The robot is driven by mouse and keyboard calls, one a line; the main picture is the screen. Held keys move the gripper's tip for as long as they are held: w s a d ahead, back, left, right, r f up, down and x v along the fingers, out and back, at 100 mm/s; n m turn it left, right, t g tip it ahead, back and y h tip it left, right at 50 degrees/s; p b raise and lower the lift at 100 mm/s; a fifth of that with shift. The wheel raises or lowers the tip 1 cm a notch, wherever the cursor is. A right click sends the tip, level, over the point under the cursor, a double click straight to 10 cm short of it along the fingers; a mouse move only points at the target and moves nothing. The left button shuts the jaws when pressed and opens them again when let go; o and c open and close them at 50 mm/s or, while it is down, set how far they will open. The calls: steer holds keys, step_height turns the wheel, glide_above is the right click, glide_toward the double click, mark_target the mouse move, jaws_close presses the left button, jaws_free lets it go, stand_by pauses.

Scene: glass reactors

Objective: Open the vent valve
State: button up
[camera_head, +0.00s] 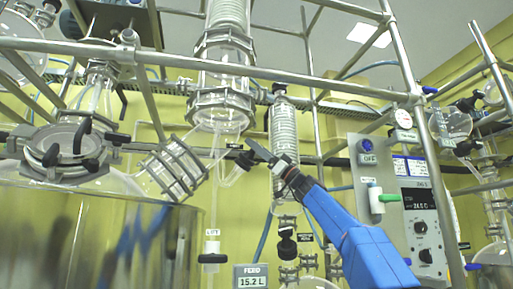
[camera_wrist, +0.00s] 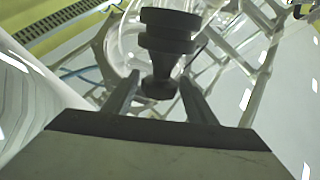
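A dark, stepped round knob (camera_wrist: 168,40) fills the upper middle of the wrist view, in front of clear glass; I cannot read a label on it, so I cannot confirm it is the vent valve. My gripper (camera_wrist: 160,84) has its two fingers apart, one on each side of the knob's narrow lower end. A small gap seems to show on both sides. In the head view, my gripper (camera_head: 262,154) is at the end of the blue arm, near a slanted glass branch (camera_head: 231,172) below the central glass column. The knob is hard to make out there.
A steel vessel (camera_head: 95,235) stands at the left. Metal frame bars (camera_head: 210,52) cross above and behind my gripper. A coiled glass condenser (camera_head: 284,125) is close behind it. A control panel (camera_head: 412,210) stands at the right, and a FEED display (camera_head: 251,277) is below.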

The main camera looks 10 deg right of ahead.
stand_by(0.3)
steer(key=m+t+h, duration=0.3)
steer(key=m+t, duration=0.1)
steer(key=m+t+h, duration=0.3)
steer(key=m+t, duration=0.1)
steer(key=t, duration=0.1)
steer(key=shift+s+a, duration=0.1)
steer(key=shift+s, duration=0.05)
steer(key=shift+m+t+h, duration=1.5)
steer(key=shift+m+h, duration=0.1)
steer(key=shift+h, duration=0.1)
steer(key=c, duration=0.9)
steer(key=shift+o, duration=0.2)
steer(key=shift+w+d+n+g+y, duration=0.1)
steer(key=shift+w+n+g+y, duration=0.05)
steer(key=shift+n+g+y, duration=1.1)
steer(key=shift+w+d+n+g+y, duration=0.1)
steer(key=shift+n+g+y, duration=0.95)
steer(key=shift+n+y, duration=0.35)
steer(key=shift+s+a+n+g+y, duration=0.1)
steer(key=shift+n+g+y, duration=0.95)
steer(key=shift+n+g, duration=0.65)
steer(key=shift+n+g+y, duration=1)
steer(key=shift+n+g, duration=0.25)
steer(key=shift+g, duration=0.75)
